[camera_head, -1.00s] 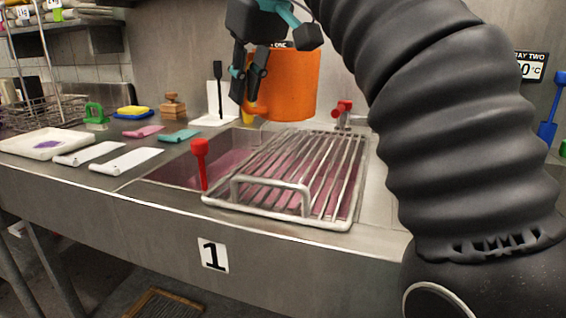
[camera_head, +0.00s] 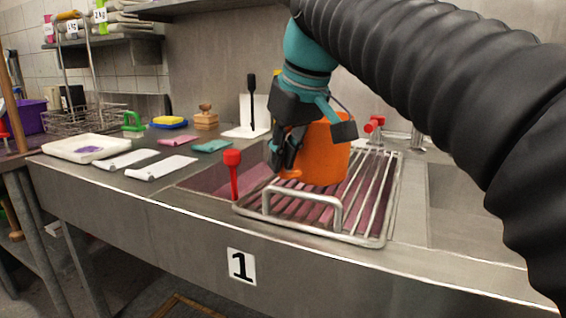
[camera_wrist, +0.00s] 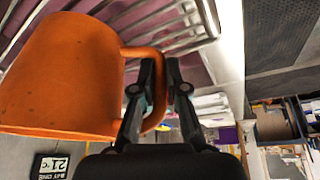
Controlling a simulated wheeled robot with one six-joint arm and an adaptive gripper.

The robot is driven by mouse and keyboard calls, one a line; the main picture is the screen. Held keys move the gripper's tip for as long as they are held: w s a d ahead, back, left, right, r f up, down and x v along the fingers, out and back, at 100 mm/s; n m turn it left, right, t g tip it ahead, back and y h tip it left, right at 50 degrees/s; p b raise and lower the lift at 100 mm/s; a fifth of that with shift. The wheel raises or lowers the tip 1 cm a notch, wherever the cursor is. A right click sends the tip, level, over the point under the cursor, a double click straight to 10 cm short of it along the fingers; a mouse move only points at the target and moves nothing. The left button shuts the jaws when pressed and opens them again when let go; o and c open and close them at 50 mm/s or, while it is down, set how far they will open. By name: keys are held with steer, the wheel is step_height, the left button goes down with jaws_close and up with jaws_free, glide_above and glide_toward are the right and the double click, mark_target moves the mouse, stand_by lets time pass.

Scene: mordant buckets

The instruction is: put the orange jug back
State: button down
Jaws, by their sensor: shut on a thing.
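The orange jug (camera_head: 325,158) is upright in the head view, at the metal rack (camera_head: 382,205) over the sink. I cannot tell whether its base touches the bars. My gripper (camera_head: 285,160) is at the jug's left side, below the teal wrist. In the wrist view the jug (camera_wrist: 62,78) fills the left side, and my gripper (camera_wrist: 160,88) is shut on its handle (camera_wrist: 158,112). The jug's top is partly hidden by my gripper in the head view.
A red-headed tool (camera_head: 232,160) stands at the sink's left edge, close to the rack's wire handle (camera_head: 300,192). A red tap (camera_head: 374,125) is behind. White strips (camera_head: 160,168), cloths and a white tray (camera_head: 85,148) lie on the left counter. Bare steel (camera_head: 455,205) lies right of the rack.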

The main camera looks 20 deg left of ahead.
steer(key=shift+f, duration=0.35)
steer(key=shift+f, duration=0.1)
steer(key=c, duration=1.2)
jaws_free()
steer(key=shift+d+r, duration=0.1)
steer(key=shift+r, duration=0.3)
steer(key=p+v, duration=0.1)
steer(key=v, duration=1)
steer(key=shift+r, duration=0.2)
steer(key=shift+s, duration=0.15)
